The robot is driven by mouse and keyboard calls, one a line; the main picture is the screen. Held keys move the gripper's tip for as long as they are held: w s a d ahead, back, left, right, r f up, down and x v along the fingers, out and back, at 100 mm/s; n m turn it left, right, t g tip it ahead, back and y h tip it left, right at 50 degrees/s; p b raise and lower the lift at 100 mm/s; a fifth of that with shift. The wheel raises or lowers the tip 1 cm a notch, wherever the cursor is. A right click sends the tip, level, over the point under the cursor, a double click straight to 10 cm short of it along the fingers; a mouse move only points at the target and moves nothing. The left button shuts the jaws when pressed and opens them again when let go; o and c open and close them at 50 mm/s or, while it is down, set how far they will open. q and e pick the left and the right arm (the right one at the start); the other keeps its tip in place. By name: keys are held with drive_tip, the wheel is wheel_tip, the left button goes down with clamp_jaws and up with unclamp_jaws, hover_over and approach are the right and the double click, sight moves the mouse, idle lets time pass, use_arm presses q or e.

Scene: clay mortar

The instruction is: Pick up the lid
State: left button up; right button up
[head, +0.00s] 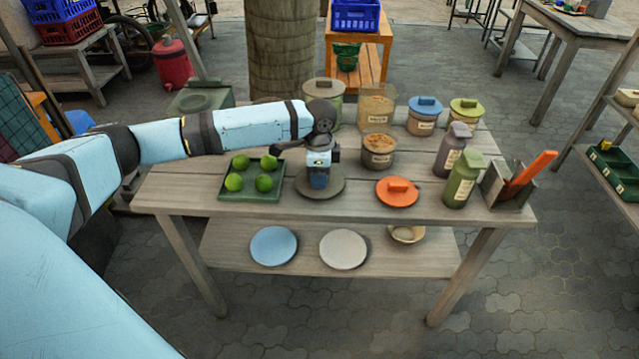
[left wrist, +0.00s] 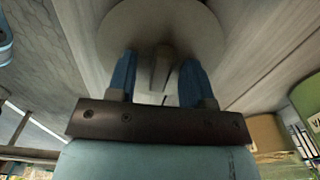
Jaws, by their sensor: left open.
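A grey round lid (head: 337,186) lies flat on the wooden table, partly hidden under my left gripper. My left gripper (head: 319,184) points down over its middle, with its fingers low at the lid. In the left wrist view the lid (left wrist: 120,32) shows as a pale disc, and its raised handle (left wrist: 160,68) stands between the two blue fingers. The fingers are apart, with a gap on each side of the handle. An orange lid (head: 398,192) with a knob lies to the right. An open container with brown contents (head: 378,150) stands behind. My right gripper is not in view.
A green tray of limes (head: 252,181) is left of the gripper. Lidded jars (head: 422,116) stand at the back. Two bottles (head: 463,180) and a box with an orange-handled tool (head: 508,188) are at the right. Plates (head: 273,246) lie on the lower shelf.

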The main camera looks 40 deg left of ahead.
use_arm(q)
drive_tip(key=shift+r, duration=0.1)
clamp_jaws()
drive_tip(key=shift+r, duration=0.1)
